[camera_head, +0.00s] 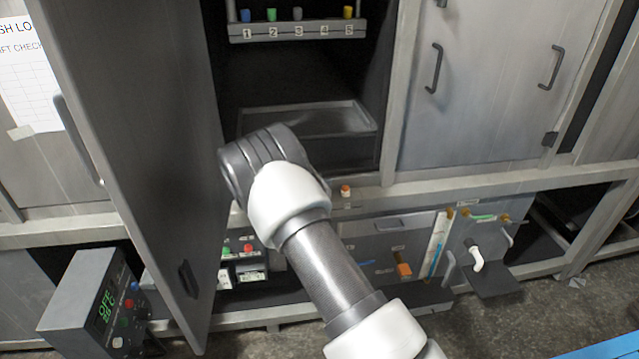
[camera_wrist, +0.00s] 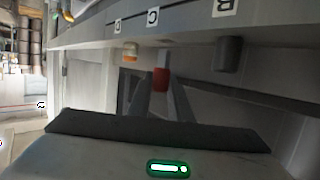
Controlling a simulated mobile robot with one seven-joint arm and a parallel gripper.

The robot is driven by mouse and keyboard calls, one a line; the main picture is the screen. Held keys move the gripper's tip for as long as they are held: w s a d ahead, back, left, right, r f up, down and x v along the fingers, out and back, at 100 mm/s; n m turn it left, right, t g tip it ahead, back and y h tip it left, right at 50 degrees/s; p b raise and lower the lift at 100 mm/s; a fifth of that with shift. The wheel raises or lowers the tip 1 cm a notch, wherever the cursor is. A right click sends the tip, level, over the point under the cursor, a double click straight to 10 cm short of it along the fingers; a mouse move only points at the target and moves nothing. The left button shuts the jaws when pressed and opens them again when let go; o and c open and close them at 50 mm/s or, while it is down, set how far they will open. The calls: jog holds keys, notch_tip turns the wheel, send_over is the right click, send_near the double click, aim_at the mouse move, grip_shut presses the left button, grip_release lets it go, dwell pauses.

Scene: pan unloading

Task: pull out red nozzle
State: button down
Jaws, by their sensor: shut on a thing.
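In the wrist view the red nozzle (camera_wrist: 160,79) is between the two fingers of my gripper (camera_wrist: 156,95), which is shut on it. The labelled ledge (camera_wrist: 180,30) crosses the top of this view, and the nozzle is in line with the label C. In the head view my arm hides my gripper and the red nozzle.
In the head view an open cabinet door (camera_head: 150,130) stands left of my arm.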

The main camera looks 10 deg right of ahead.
jog(key=shift+r+p, duration=0.75)
jog(key=shift+r, duration=0.4)
